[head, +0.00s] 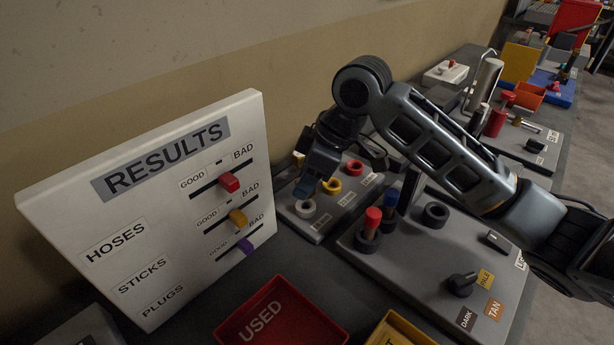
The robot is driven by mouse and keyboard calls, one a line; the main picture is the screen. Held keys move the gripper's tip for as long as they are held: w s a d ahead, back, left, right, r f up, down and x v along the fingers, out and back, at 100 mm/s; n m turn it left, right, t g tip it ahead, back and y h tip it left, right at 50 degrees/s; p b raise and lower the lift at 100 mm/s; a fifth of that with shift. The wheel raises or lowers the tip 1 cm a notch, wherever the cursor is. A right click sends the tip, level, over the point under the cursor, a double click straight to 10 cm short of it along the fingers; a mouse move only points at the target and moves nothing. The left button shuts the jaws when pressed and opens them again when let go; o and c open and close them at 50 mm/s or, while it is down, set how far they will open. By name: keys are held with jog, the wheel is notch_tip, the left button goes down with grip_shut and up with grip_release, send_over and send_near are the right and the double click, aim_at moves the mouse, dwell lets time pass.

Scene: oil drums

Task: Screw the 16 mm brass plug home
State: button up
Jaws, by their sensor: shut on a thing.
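My gripper (310,178) reaches down over the left part of a grey panel (318,232) that carries white, yellow and red rings. It is shut on a small piece, most likely the brass plug, which is largely hidden by the fingers. The fingertips are just above and behind the white ring (305,209) and left of the yellow ring (332,186). The red ring (354,167) is further right. I cannot tell whether the held piece touches a ring, and the label sizes are too small to read.
A white RESULTS board (150,190) with red, yellow and purple sliders stands at left. A red USED tray (283,318) and a yellow tray (398,332) lie in front. A grey panel (400,262) with red and blue knobs stands right, beneath my arm. A wall runs behind.

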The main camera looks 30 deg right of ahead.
jog(key=shift+f, duration=0.5)
jog(key=shift+f, duration=0.1)
jog(key=shift+f+b, duration=0.6)
jog(key=shift+f, duration=0.45)
dwell(0.8)
jog(key=shift+a+r+m+t+p, duration=0.1)
jog(key=shift+r+m+t+p, duration=0.15)
jog(key=shift+m+p, duration=0.5)
jog(key=m+h+p, duration=0.1)
jog(key=m, duration=0.2)
jog(key=shift+t, duration=0.25)
jog(key=shift+f+m+h+p, duration=0.25)
jog(key=shift+m+h+p, duration=0.2)
jog(key=shift+m, duration=0.5)
